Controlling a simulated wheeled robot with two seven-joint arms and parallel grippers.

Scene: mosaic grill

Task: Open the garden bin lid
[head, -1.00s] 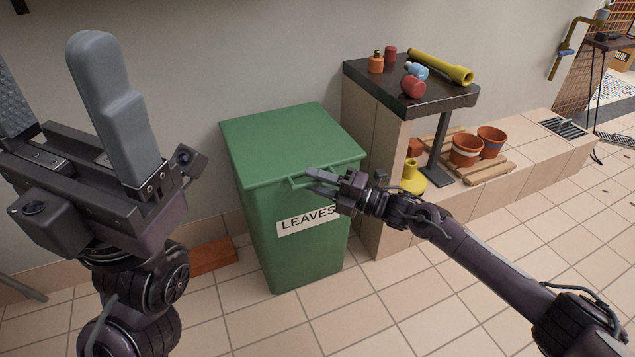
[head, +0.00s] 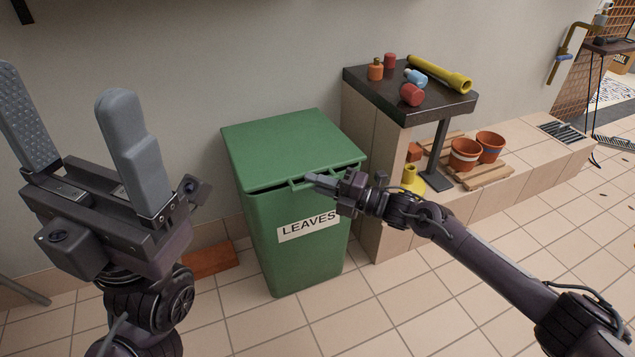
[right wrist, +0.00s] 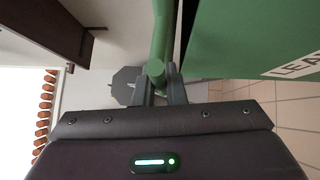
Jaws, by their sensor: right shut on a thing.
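The green garden bin (head: 295,255) stands against the wall with a white "LEAVES" label on its front. Its green lid (head: 285,145) is raised slightly at the front, and a dark gap shows between lid and body. My right gripper (head: 318,183) is shut on the lid's front handle (head: 305,181). In the right wrist view the green handle bar (right wrist: 157,70) sits between the fingers. My left gripper (head: 75,130) is raised at the left, apart from the bin, with its fingers spread and nothing between them.
A dark-topped counter (head: 400,95) with bottles, cans and a yellow tube stands right of the bin. Terracotta pots (head: 465,153) sit on a wooden pallet on a low tiled ledge. A brick (head: 210,262) lies left of the bin. The floor in front is clear.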

